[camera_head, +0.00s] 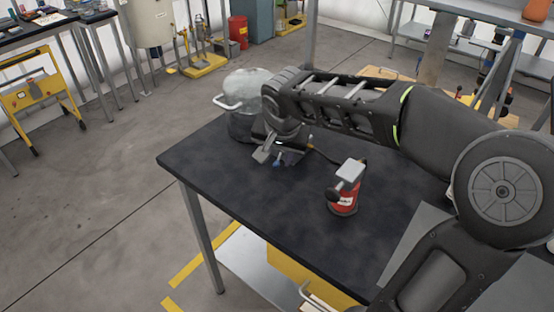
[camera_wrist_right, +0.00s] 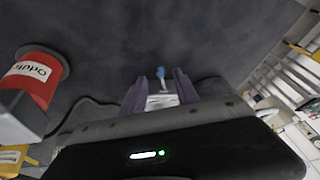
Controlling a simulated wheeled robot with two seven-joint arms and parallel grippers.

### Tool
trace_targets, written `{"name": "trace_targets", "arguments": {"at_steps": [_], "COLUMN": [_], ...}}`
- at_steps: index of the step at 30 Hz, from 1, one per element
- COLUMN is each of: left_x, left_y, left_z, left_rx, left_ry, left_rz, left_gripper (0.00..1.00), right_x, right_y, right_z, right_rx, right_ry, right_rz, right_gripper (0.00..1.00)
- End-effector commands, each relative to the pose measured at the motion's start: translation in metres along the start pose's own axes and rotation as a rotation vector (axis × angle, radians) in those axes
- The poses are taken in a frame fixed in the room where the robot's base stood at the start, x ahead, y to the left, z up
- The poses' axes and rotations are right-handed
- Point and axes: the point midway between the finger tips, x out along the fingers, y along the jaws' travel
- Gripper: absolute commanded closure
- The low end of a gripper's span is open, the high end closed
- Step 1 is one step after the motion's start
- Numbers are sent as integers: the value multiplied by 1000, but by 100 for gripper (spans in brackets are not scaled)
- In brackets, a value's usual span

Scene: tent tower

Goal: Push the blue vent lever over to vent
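The blue vent lever (camera_head: 277,163) shows as a small blue tip low beside my right gripper (camera_head: 275,153), near the table's back left part. In the right wrist view the blue lever (camera_wrist_right: 161,73) stands out from a pale grey fitting (camera_wrist_right: 160,101). My right gripper (camera_wrist_right: 160,76) is open there, with one dark finger on each side of the lever and fitting. I cannot tell whether a finger touches the lever. The lever's base is mostly hidden by the gripper. My left gripper is not in view.
A silver-lidded pot (camera_head: 240,112) stands close behind the right gripper. The dark table (camera_head: 240,195) is clear in front.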

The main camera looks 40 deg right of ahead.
Motion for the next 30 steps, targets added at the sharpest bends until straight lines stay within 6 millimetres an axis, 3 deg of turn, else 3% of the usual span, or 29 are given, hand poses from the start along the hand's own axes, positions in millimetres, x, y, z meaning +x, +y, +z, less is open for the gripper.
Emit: {"name": "trace_targets", "arguments": {"at_steps": [7, 17, 30], "left_x": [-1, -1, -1], "left_y": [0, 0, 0], "left_z": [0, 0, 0], "left_rx": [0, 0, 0], "left_ry": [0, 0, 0], "left_rz": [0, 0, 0], "left_gripper": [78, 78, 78], "right_x": [30, 33, 33], "right_y": [0, 0, 0], "right_z": [0, 0, 0], "right_rx": [0, 0, 0], "right_ry": [-1, 0, 0], "right_rz": [1, 0, -1], "right_gripper": [63, 64, 100]}}
